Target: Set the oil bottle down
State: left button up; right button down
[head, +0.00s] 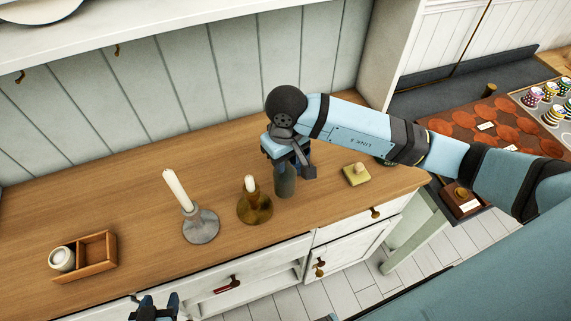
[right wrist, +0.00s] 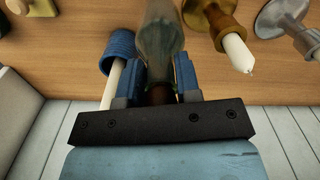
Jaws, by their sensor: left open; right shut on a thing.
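The oil bottle (head: 285,182) is a dark grey-green bottle, upright over the wooden counter (head: 130,205), right of the brass candlestick (head: 254,208). Its base looks at or very near the counter top; I cannot tell if it touches. My right gripper (head: 287,158) is shut on its upper part from above, hiding its top. In the right wrist view the bottle (right wrist: 162,28) sits between the blue fingers (right wrist: 159,75). My left gripper (head: 155,308) is open and empty at the bottom edge of the head view, in front of the counter.
A grey candlestick (head: 201,226) with a white candle stands further left. A wooden box (head: 97,252) with a white jar is at far left. A yellow block-like item (head: 356,174) lies to the right. The counter's back left is clear.

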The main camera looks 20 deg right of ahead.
jog(key=shift+f+p, duration=0.3)
jog(key=shift+f, duration=1.4)
jog(key=shift+f, duration=0.15)
jog(key=c, duration=0.8)
grip_release()
